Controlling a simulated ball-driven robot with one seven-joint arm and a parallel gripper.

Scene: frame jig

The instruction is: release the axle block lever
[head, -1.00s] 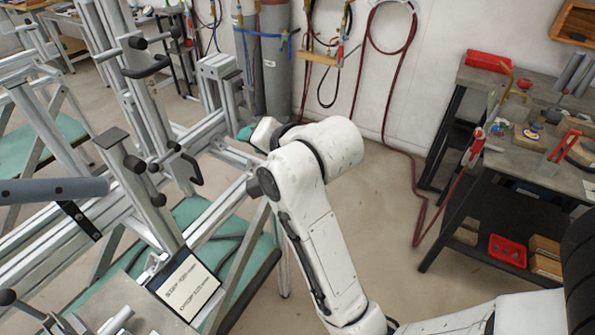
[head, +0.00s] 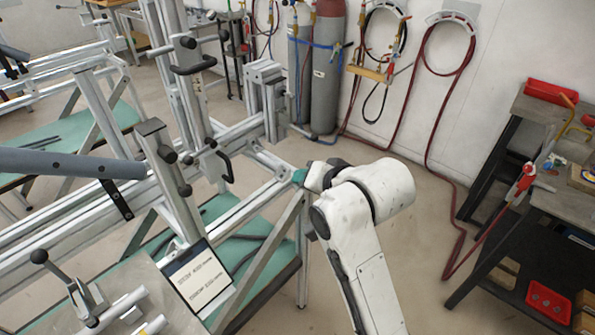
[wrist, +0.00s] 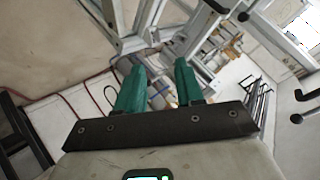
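The aluminium frame jig (head: 190,110) fills the left of the head view. It carries several black levers. A curved black lever (head: 226,166) hangs on a block beside the upright, and another black handle (head: 195,66) sits higher. A clamp lever with a black knob (head: 40,257) stands on a plate at lower left. I cannot tell which is the axle block lever. My gripper (wrist: 160,75) shows two green fingers standing apart with nothing between them. In the head view a green fingertip (head: 299,177) shows near the jig's right end rail; the rest is hidden by my wrist.
A grey tube (head: 70,163) crosses the jig at left. A printed card (head: 198,278) hangs at its front. Gas cylinders (head: 327,75) and red hoses stand behind along the wall. A dark workbench (head: 535,120) with tools is at right. Floor between jig and bench is clear.

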